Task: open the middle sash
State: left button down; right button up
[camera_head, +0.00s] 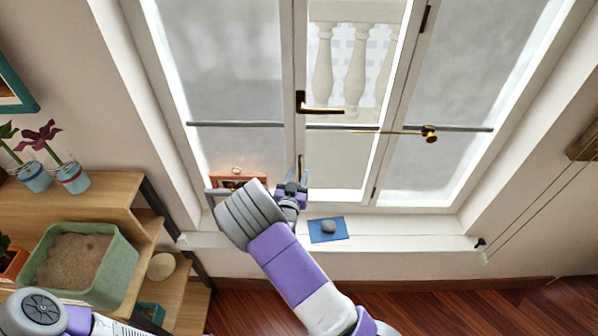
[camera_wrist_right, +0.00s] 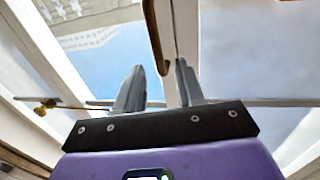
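The middle sash (camera_head: 340,172) is a white-framed clear pane between two frosted ones. I cannot tell whether it stands slightly ajar. Its brass lever handle (camera_head: 320,108) lies horizontal, pointing right.
A brass stay with a knob (camera_head: 429,133) crosses the right side of the window. Wooden shelves (camera_head: 95,205) with potted plants and a green planter stand left.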

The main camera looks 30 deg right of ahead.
jog(key=shift+x, duration=1.15)
grip_shut()
